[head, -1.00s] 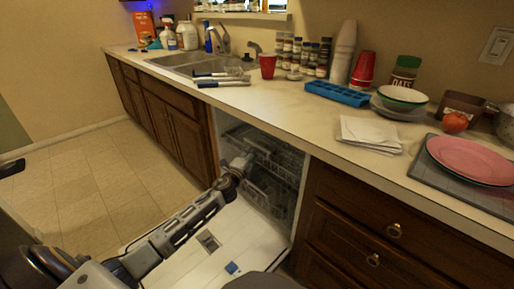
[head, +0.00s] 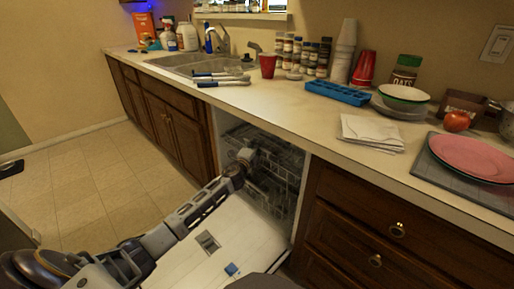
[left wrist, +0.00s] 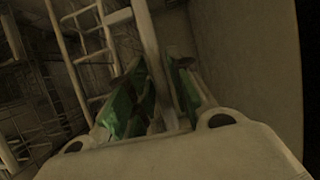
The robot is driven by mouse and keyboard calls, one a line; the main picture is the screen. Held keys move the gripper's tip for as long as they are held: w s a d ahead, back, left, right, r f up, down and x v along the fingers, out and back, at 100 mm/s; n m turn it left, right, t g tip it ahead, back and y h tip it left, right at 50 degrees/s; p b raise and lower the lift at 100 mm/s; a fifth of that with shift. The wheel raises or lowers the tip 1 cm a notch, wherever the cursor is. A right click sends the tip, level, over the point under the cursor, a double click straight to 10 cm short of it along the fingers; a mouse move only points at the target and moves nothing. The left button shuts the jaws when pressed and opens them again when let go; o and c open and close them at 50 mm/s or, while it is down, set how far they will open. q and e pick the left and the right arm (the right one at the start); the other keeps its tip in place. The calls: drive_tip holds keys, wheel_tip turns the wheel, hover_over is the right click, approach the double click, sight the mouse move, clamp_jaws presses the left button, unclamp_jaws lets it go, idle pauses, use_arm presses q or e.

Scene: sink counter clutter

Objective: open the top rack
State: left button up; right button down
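The dishwasher stands open under the counter, its door (head: 215,240) folded down. The top rack (head: 280,157) is a wire rack inside the dark tub, and its wires also show in the left wrist view (left wrist: 85,45). My left gripper (head: 246,157) is at the tub's opening, at the front of the rack. In the left wrist view its green-padded fingers (left wrist: 158,85) stand on either side of a pale bar (left wrist: 148,35), with some gap visible. Contact with the bar is hard to tell in the dim light. My right gripper is not in view.
The counter (head: 290,105) above holds a red cup (head: 267,66), a blue tray (head: 338,93), napkins (head: 371,132) and a pink plate (head: 472,158). Wooden drawers (head: 370,235) stand right of the dishwasher, cabinets (head: 160,120) left.

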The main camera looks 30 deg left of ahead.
use_arm(q)
drive_tip(key=shift+w, duration=0.25)
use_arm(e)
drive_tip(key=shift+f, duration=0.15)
use_arm(q)
drive_tip(key=shift+c, duration=0.3)
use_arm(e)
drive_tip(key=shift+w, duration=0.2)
use_arm(q)
clamp_jaws()
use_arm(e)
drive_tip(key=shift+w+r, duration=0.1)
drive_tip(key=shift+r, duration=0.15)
use_arm(q)
drive_tip(key=shift+s, duration=0.15)
